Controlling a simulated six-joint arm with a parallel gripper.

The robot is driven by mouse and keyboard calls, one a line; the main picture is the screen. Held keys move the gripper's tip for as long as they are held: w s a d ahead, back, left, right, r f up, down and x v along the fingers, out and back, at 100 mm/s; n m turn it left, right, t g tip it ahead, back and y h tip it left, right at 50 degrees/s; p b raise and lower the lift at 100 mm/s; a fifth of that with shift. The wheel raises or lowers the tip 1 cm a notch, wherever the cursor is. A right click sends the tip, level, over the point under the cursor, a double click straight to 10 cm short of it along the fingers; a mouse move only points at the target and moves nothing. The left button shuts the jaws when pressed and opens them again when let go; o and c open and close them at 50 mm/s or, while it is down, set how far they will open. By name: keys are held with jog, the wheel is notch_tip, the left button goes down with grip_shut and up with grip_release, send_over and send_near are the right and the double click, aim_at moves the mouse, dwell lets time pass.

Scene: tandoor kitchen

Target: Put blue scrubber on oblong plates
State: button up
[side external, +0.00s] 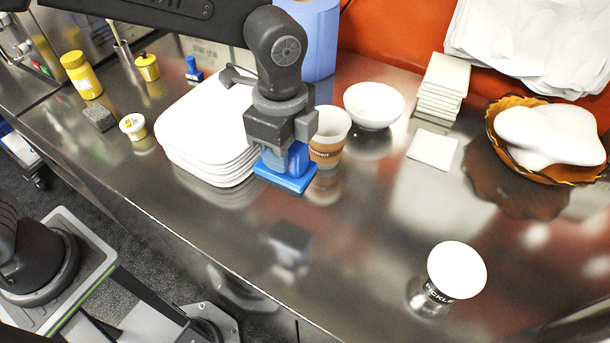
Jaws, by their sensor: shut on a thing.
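The blue scrubber (285,179) is a flat blue block with a handle on top. My gripper (284,143) points down and is shut on its handle. The scrubber seems to hang a little above the steel counter, as its reflection shows apart from it, lower down. The oblong plates (196,120) are a stack of white plates just left of the scrubber. My gripper and the scrubber cover part of the stack's right edge. I cannot tell whether the scrubber touches the plates or the paper cup beside it.
The paper cup (329,130) with a brown band stands close to the right of my gripper, near a white bowl (374,104). A pickle can (446,279) stands at the front right. Yellow containers (80,74) stand at the back left. The counter's front middle is clear.

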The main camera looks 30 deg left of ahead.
jog(key=w+a+r, duration=0.2)
jog(key=a+r, duration=0.1)
jog(key=a, duration=0.8)
jog(key=w+a+r, duration=0.2)
jog(key=a+r, duration=0.1)
jog(key=a, duration=0.8)
jog(key=w+a+r, duration=0.2)
jog(key=a+r, duration=0.1)
jog(key=a, duration=0.7)
send_over(227, 106)
jog(key=shift+m, duration=0.3)
jog(key=shift+f, duration=5.4)
jog(key=shift+f, duration=0.15)
jog(key=o, duration=1)
